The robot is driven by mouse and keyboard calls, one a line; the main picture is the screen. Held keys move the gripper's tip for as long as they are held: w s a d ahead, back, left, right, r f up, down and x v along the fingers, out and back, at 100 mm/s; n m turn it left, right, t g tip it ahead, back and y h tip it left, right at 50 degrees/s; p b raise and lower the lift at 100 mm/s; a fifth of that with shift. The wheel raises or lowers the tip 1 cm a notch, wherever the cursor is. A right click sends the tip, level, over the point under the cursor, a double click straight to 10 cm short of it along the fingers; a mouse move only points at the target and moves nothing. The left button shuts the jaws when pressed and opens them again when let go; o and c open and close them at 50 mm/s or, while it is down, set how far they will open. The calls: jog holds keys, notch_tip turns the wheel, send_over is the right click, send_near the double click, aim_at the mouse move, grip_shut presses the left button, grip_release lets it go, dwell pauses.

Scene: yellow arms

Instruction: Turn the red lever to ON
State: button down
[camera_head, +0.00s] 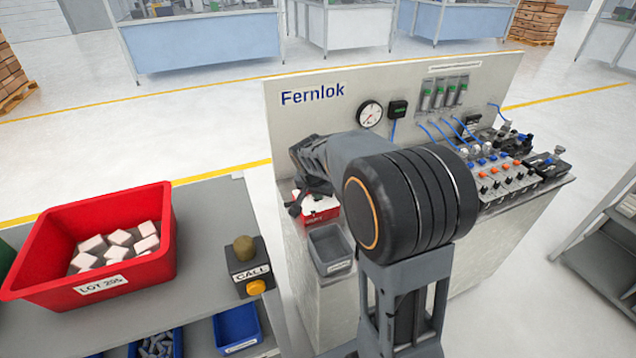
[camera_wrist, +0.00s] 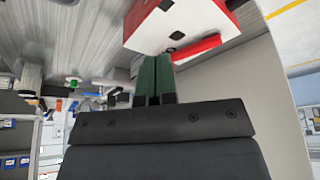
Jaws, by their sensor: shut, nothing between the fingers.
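In the wrist view, a red bar (camera_wrist: 197,47), which looks like the lever, sticks out beside a white-faced box with a red side (camera_wrist: 195,17). My gripper (camera_wrist: 156,58) has its green fingers together, with nothing between them. The fingertips point towards the box and appear just left of the red bar; I cannot tell whether they touch it. In the head view, my gripper (camera_head: 308,200) is at the left end of the bench, close to a small red and white box (camera_head: 320,213). My arm hides part of this area, and the lever and any ON marking cannot be made out there.
The Fernlok panel (camera_head: 300,108) with a gauge (camera_head: 370,114) stands behind my arm. A grey bin (camera_head: 330,248) sits near the bench's front edge. Valves and blue tubes (camera_head: 490,170) fill the right side. A red crate (camera_head: 95,245) and call button box (camera_head: 250,268) stand left.

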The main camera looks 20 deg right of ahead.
jog(key=shift+x, duration=0.9)
jog(key=shift+w+d+r+p, duration=0.15)
jog(key=shift+w+d+p, duration=0.3)
jog(key=shift+w+d, duration=0.9)
jog(key=shift+w, duration=0.15)
jog(key=shift+w+d+f+b, duration=0.3)
jog(key=shift+w+b, duration=0.15)
jog(key=shift+b, duration=0.1)
jog(key=shift+w+d+r, duration=0.1)
jog(key=shift+w+r, duration=0.05)
jog(key=shift+w, duration=0.1)
jog(key=shift+r, duration=0.1)
jog(key=shift+s, duration=0.1)
